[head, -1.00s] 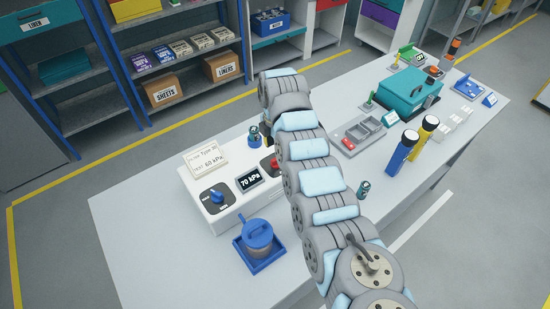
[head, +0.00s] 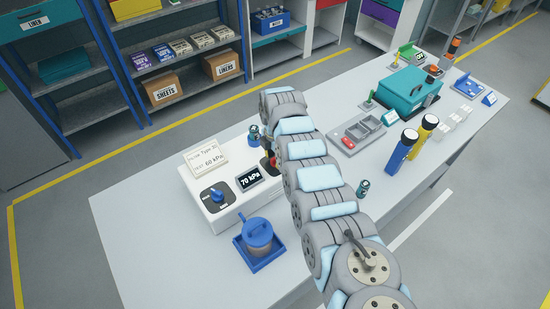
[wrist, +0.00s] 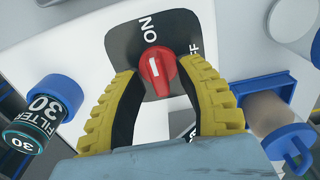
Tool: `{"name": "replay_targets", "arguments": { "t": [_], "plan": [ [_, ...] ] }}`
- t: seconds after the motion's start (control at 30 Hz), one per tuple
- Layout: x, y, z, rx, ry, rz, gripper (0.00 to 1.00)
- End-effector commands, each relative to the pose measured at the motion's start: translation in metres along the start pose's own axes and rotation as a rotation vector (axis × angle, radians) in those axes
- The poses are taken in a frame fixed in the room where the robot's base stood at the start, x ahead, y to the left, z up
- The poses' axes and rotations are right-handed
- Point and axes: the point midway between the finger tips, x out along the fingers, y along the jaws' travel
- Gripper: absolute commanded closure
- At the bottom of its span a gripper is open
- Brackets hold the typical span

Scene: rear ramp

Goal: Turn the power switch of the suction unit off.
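The suction unit (head: 222,217) is a white box on the left of the table, with a display (head: 250,178) reading 70 kPa. Its power switch is a red knob (wrist: 155,70) on a dark plate marked ON and OFF. The knob's white mark stands almost upright in the wrist view, toward ON. In the head view my arm hides most of the gripper and knob.
A blue dial (head: 217,196) and a note card (head: 206,156) are on the unit. A blue-lidded jar (head: 258,234) stands in a blue tray in front. A filter canister (wrist: 44,113) is close to the left finger. Flashlights (head: 401,151) and a teal case (head: 408,91) stand farther right.

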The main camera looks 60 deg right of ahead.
Motion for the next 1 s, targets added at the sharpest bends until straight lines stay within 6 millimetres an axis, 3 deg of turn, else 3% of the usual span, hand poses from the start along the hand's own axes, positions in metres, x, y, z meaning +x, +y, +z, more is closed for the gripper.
{"name": "replay_targets", "arguments": {
  "t": [0.03,0.1,0.67,1.0],
  "plan": [
    [-0.0001,0.0000,0.0001,0.000,0.000,0.000,0.81],
    [0.0000,0.0000,0.0001,0.000,0.000,0.000,1.00],
    [0.0002,0.0008,-0.0004,0.045,-0.001,0.002,1.00],
    [0.0013,0.0017,-0.0012,0.278,-0.001,0.000,1.00]
  ]
}}
